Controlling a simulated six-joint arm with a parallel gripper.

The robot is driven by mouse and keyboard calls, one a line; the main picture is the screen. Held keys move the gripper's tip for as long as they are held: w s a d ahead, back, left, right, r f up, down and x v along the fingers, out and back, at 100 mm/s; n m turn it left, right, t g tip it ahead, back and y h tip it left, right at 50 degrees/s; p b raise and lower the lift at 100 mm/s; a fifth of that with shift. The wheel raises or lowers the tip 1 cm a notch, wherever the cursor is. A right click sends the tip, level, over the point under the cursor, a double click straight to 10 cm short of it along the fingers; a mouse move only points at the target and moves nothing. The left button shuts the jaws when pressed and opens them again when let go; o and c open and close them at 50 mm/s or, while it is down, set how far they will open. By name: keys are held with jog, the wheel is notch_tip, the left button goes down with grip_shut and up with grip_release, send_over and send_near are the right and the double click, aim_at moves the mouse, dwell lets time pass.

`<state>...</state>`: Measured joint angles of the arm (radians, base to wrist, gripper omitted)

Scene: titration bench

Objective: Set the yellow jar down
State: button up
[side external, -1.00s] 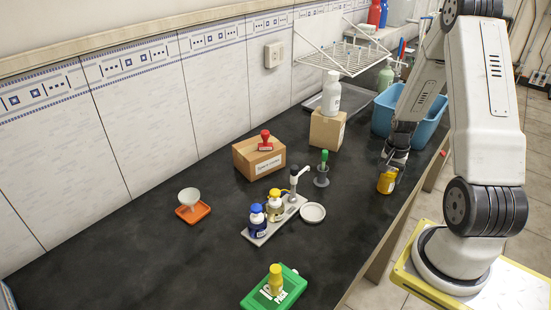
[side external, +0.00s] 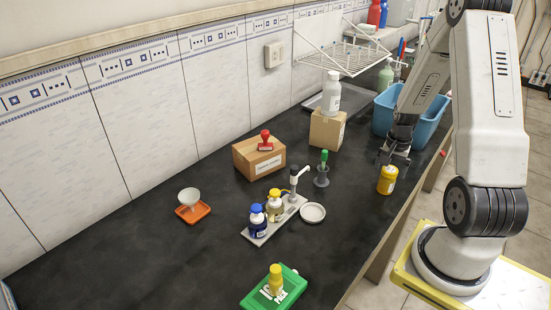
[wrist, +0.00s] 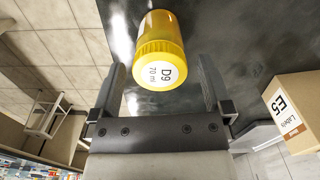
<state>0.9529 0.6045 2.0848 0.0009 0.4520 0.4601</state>
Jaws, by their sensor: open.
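The yellow jar (side external: 387,180) stands upright on the dark bench near its front edge, at the right in the side view.
A blue tub (side external: 428,125) stands behind my gripper. A cardboard box (side external: 326,130) with a white bottle (side external: 331,95) on it, a green-topped holder (side external: 322,175) and a white dish (side external: 313,212) stand left of the jar. Bare bench lies around the jar.

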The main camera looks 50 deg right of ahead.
notch_tip(320, 180, up, 10)
jog(key=shift+f, duration=0.15)
dwell(0.4)
dwell(0.5)
jog(key=w+a+n+t, duration=0.1)
jog(key=w+a+n, duration=0.3)
jog(key=a, duration=0.3)
jog(key=w+a+n, duration=0.3)
jog(key=a, duration=0.4)
jog(key=a+n+t, duration=0.1)
jog(key=a+n, duration=0.8)
jog(key=a, duration=0.8)
jog(key=shift+s+r+t, duration=0.25)
jog(key=shift+s+t, duration=0.05)
jog(key=shift+s, duration=0.15)
